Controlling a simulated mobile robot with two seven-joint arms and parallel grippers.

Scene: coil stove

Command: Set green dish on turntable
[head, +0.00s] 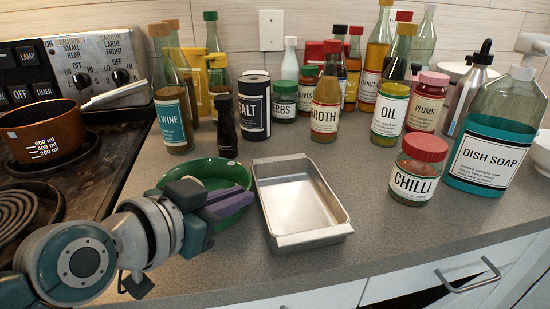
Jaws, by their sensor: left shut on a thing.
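The green dish (222,171) is a round bowl at the left part of the grey counter, left of the metal tray. My left gripper (234,201) reaches in from the lower left and is shut on the near rim of the dish. The gripper hides the near part of the dish, and I cannot tell whether the dish touches the counter. I cannot make out a turntable in this view. My right gripper is not in view.
An empty metal tray (300,199) sits right of the dish. A pepper mill (226,127) and a salt tin (253,106) stand behind it. Several bottles line the wall. A chilli jar (416,171) and dish soap (494,132) stand right. The stove holds a brown pot (42,130).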

